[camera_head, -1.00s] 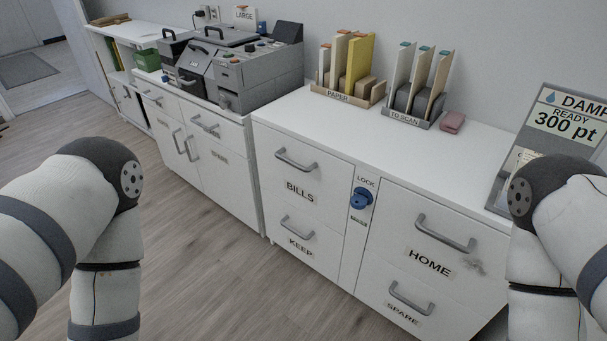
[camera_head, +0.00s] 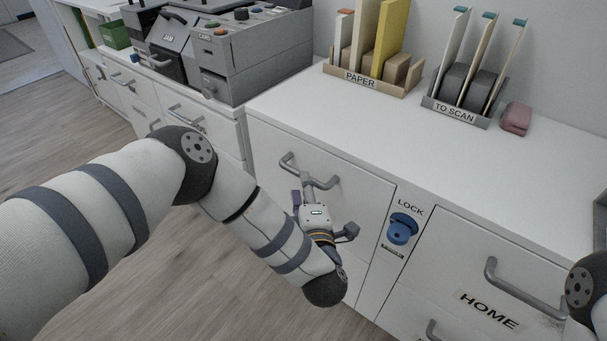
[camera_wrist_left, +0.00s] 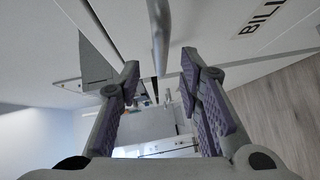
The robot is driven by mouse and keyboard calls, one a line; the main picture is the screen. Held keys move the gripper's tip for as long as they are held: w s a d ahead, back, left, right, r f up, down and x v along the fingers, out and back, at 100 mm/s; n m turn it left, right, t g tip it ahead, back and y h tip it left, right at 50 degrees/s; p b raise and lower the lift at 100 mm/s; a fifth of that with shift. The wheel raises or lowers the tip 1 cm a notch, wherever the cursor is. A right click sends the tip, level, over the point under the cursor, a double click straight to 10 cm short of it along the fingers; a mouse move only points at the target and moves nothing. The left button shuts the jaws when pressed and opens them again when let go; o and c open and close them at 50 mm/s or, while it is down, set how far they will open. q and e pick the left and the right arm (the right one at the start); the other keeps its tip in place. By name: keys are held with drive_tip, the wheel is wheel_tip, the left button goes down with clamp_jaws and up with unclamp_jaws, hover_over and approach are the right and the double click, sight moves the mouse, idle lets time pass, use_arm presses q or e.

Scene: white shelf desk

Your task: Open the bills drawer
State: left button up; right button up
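The bills drawer (camera_head: 357,190) is the upper left drawer of the white cabinet. Its front looks flush with the cabinet, so it appears closed. Its grey bar handle (camera_head: 291,163) is partly covered by my left gripper (camera_head: 308,184). In the left wrist view, the left gripper (camera_wrist_left: 160,68) is open, with its purple-padded fingers apart. The handle (camera_wrist_left: 160,35) runs between the fingertips, and I see no finger clamped on it. The drawer's label (camera_wrist_left: 262,16) shows partly there; in the head view my arm hides it. My right gripper is out of view.
A blue lock knob (camera_head: 402,229) sits right of the bills drawer. The home drawer (camera_head: 450,258) is further right. A paper rack (camera_head: 370,84), a scan rack (camera_head: 455,113) and a pink block (camera_head: 516,118) stand on the cabinet top. The front part of the top is clear.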

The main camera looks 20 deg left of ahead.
use_arm(q)
drive_tip(key=x, duration=0.5)
drive_tip(key=shift+w+f, duration=0.1)
drive_tip(key=shift+w, duration=0.15)
clamp_jaws()
drive_tip(key=shift+a, duration=0.15)
